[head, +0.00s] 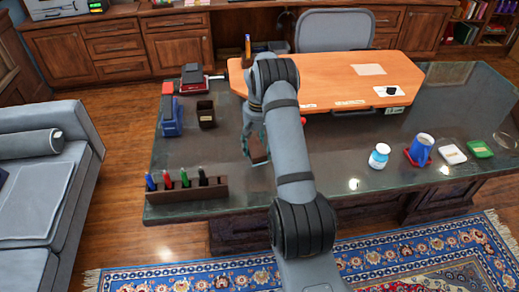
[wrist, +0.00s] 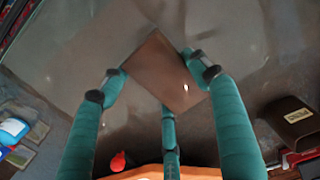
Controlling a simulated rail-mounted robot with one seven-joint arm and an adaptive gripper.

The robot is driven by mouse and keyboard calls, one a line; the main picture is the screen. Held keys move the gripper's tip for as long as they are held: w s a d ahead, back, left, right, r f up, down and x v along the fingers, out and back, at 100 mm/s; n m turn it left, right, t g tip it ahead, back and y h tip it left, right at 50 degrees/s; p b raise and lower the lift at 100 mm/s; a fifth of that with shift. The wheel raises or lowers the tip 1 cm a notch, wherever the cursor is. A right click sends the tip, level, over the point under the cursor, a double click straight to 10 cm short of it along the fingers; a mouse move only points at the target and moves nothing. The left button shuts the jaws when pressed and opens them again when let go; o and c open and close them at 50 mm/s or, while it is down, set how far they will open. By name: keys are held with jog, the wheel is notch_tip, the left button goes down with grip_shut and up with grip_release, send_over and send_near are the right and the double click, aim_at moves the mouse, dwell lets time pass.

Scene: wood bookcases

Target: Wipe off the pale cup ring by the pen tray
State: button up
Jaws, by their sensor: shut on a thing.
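My gripper (head: 256,148) is over the dark glass desk top (head: 330,180), to the right of the pen tray and above it in the head view. In the wrist view its teal fingers (wrist: 153,68) are shut on a flat brown square pad (wrist: 165,75). I cannot tell whether the pad touches the glass. The brown pen tray (head: 205,189) stands at the desk's front left corner with blue, red, green and black pens. I cannot make out a pale ring beside the tray; my arm hides part of the desk there.
An orange board (head: 330,78) lies at the back.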

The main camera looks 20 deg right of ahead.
jog(key=shift+r+p, duration=0.85)
jog(key=shift+r, duration=0.75)
